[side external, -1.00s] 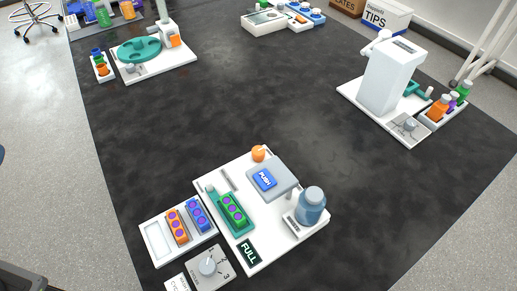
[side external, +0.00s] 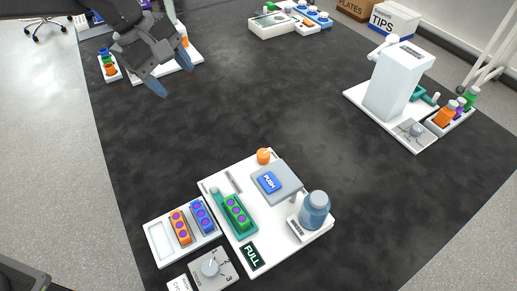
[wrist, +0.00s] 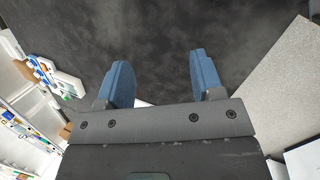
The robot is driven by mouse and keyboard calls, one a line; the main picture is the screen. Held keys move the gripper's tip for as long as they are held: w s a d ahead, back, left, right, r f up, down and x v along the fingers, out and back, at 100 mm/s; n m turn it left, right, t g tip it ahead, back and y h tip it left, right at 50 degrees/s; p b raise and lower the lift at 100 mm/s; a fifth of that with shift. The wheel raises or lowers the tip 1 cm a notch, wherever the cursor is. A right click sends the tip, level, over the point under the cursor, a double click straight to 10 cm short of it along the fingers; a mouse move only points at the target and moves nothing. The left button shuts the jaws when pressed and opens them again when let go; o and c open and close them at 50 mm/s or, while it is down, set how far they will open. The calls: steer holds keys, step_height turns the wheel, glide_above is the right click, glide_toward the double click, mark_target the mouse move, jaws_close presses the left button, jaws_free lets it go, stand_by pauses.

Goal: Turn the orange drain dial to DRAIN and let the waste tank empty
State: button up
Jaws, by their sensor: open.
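The orange drain dial (side external: 264,156) sits at the back corner of the white washer base (side external: 241,185) in the side view. The blue-grey waste tank (side external: 315,208) stands at the right end of that base. A dark sign reading FULL (side external: 251,256) is at its front edge. My gripper (side external: 172,84) is at the upper left of the side view, open and empty, well apart from the dial. In the wrist view its two blue fingers (wrist: 162,78) are spread over bare dark bench. The dial and tank cannot be made out in the wrist view.
A blue PUSH button (side external: 269,181) and a green strip rack (side external: 236,212) are on the same base. A white tray with orange and blue racks (side external: 159,243) and a numbered knob (side external: 210,268) stand beside it. A white tower device (side external: 395,80) stands right. The bench middle is clear.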

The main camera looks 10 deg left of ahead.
mark_target(263, 152)
steer(key=w+d+f+n, duration=0.1)
steer(key=d+f, duration=0.4)
steer(key=f, duration=0.2)
steer(key=w+d+f+n+g, duration=0.1)
steer(key=w+d+f+n, duration=0.1)
steer(key=d+f, duration=0.3)
steer(key=w+d+f+n+g, duration=0.1)
steer(key=d+f+n, duration=0.1)
steer(key=d+f, duration=0.4)
step_height(263, 152, down, 5)
steer(key=shift+w+r+h, duration=0.15)
steer(key=shift+h, duration=0.25)
steer(key=shift+c, duration=0.3)
steer(key=c, duration=0.9)
steer(key=shift+o, duration=0.2)
steer(key=m+g, duration=0.1)
steer(key=m, duration=0.1)
steer(key=m+g, duration=0.1)
steer(key=m, duration=0.2)
steer(key=shift+w+y, duration=0.15)
steer(key=shift+y, duration=0.15)
steer(key=shift+w+d+m+g+y, duration=0.1)
steer(key=shift+m+g+y, duration=0.25)
steer(key=shift+m, duration=0.8)
steer(key=shift+m+g+y, duration=0.25)
steer(key=shift+m+g, duration=0.1)
steer(key=shift+m, duration=1.2)
